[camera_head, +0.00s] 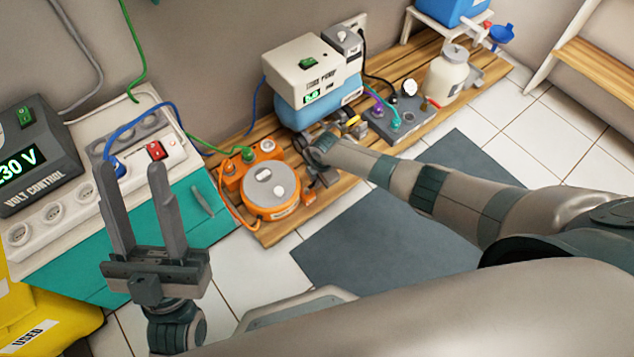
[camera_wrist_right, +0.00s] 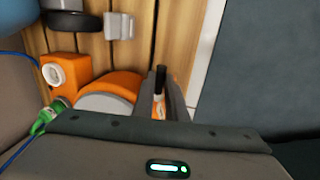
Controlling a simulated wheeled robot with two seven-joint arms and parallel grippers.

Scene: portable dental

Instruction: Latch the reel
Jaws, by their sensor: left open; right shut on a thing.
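The orange reel (camera_head: 270,205) with a grey round top sits at the front of the wooden pallet. It also shows in the right wrist view (camera_wrist_right: 125,82), partly hidden by my gripper. My right gripper (camera_head: 314,176) is at the reel's right side, pointing down. In the right wrist view its fingers (camera_wrist_right: 163,95) are closed around a small dark upright piece (camera_wrist_right: 160,76) beside the reel, apparently its latch lever. The fingers hide its lower part. My left gripper (camera_head: 138,185) is open and empty, raised in front of the teal cabinet.
A pump box (camera_head: 304,60) on a blue base stands behind the reel. A grey valve block (camera_head: 398,122) and a white bottle (camera_head: 446,78) stand further right. A power strip (camera_head: 60,212) and volt control unit (camera_head: 30,150) are at left. The dark floor mat (camera_head: 350,245) is clear.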

